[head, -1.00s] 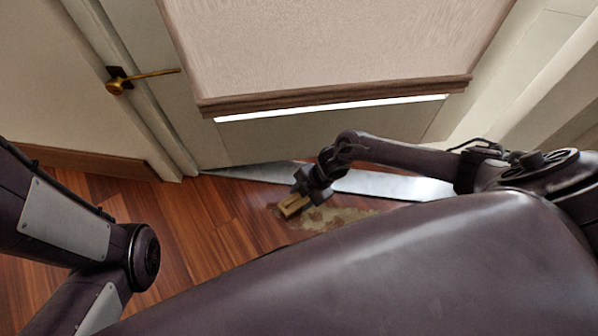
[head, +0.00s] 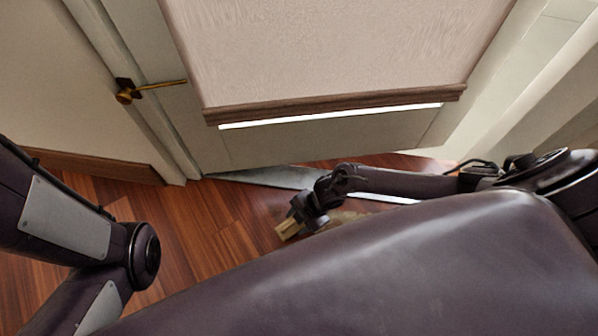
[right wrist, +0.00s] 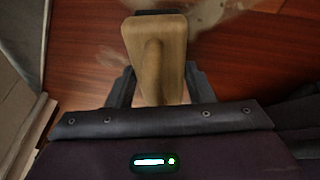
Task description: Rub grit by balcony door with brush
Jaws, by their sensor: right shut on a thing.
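The brush (head: 287,228) has a pale wooden block and is low at the floor in the head view. My right gripper (head: 303,217) is shut on it. In the right wrist view the brush (right wrist: 158,45) shows its wooden back and raised handle between my right gripper's fingers (right wrist: 154,88). Whether its bristles touch the floor is hidden. The tan grit (head: 345,215) lies on the floor beside the gripper, partly hidden by my body; pale grit also shows in the right wrist view (right wrist: 205,12). The balcony door (head: 330,140) stands behind. My left gripper is out of view.
A grey metal threshold strip (head: 265,177) runs along the foot of the door. The door has a brass handle (head: 150,88) and a pale blind (head: 330,50). Bare wooden floor (head: 215,225) is clear left of the brush.

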